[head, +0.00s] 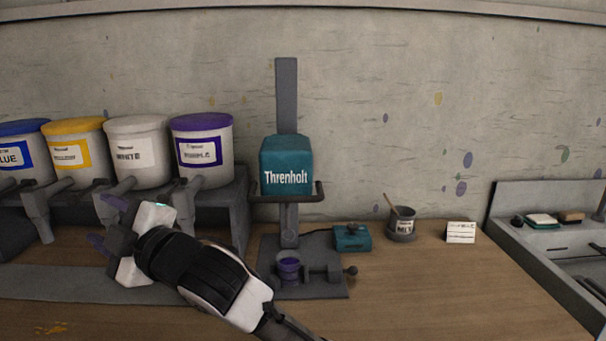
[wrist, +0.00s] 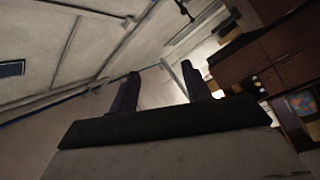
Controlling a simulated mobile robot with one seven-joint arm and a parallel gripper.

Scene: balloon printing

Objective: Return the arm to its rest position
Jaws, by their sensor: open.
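My gripper (head: 106,222) is at the left of the head view, held in front of the paint buckets and above the wooden counter. Its two dark fingers stand apart with nothing between them. The fingers also show in the wrist view (wrist: 163,90), spread and empty, facing a pale wall and ceiling area with brown cabinets to the right. My arm reaches in from the bottom middle of the head view toward the upper left.
Blue, yellow, white and purple lidded buckets (head: 203,150) stand on a grey rack at the left. A Threnholt press (head: 286,165) stands mid-counter, with a small purple cup (head: 289,271) at its base. A teal box (head: 352,238), mixing cup (head: 402,226), card (head: 461,232) and sink (head: 560,255) lie rightward. The front right counter is clear.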

